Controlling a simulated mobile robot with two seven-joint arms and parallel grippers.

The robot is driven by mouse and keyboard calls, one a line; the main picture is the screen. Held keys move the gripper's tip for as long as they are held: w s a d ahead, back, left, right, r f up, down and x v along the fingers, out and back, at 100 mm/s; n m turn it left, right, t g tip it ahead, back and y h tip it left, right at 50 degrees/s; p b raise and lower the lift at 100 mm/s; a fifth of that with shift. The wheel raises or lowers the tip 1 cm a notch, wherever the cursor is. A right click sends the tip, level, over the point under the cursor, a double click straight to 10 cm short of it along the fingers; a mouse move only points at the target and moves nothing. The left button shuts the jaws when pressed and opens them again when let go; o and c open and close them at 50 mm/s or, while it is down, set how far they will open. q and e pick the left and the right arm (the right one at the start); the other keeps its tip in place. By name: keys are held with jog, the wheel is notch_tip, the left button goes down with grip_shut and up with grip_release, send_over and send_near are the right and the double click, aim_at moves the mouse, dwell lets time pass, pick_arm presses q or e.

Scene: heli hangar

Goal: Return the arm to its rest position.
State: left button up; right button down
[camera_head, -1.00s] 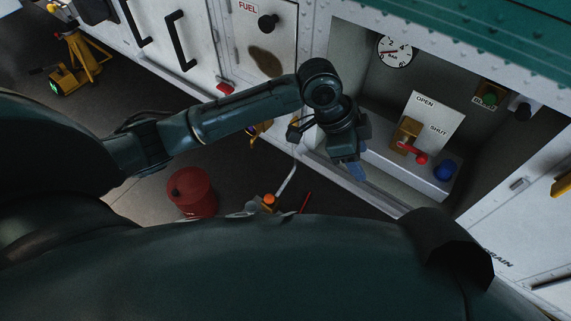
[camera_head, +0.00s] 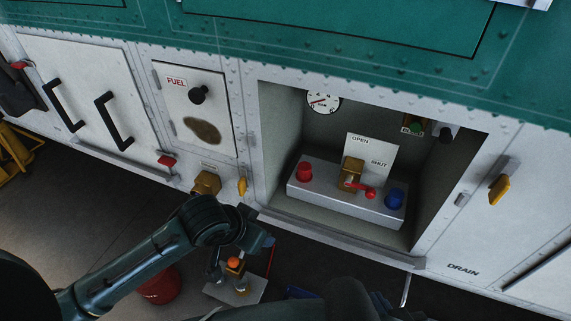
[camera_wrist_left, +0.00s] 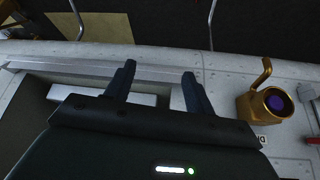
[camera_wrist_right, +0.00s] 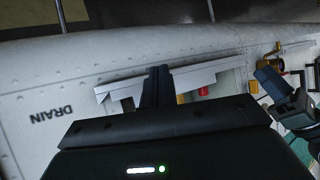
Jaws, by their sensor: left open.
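My left arm (camera_head: 150,262) comes in from the left in the head view, low in front of the white panel and bent at a dark joint. Its gripper is below the valve recess, apart from the panel. In the left wrist view my left gripper (camera_wrist_left: 156,72) is open and empty, its two fingers apart. My right gripper (camera_wrist_right: 157,72) has its fingers together with nothing visible between them; it faces the recess from a distance. In the head view the right arm is only a dark shape at the bottom edge, partly cut off.
The recess holds a grey box (camera_head: 330,202) with a red knob (camera_head: 304,172), a red-handled valve (camera_head: 360,187) and a blue knob (camera_head: 394,198). A brass fitting (camera_head: 206,183) sticks out left of it. A red can (camera_head: 160,286) stands on the floor, partly hidden.

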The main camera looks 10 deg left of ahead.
pick_arm(q)
jog(key=s+a+f+n+t, duration=0.1)
jog(key=s+f+n+t, duration=0.1)
jog(key=s+f+t, duration=0.3)
jog(key=s+f, duration=0.4)
jog(key=shift+a+h, duration=0.15)
jog(key=shift+h, duration=0.15)
pick_arm(e)
jog(key=shift+m+g+h, duration=0.3)
jog(key=shift+g+h, duration=0.1)
jog(key=f, duration=0.1)
jog(key=d+f, duration=0.1)
jog(key=f, duration=0.1)
jog(key=shift+s+d+f, duration=0.35)
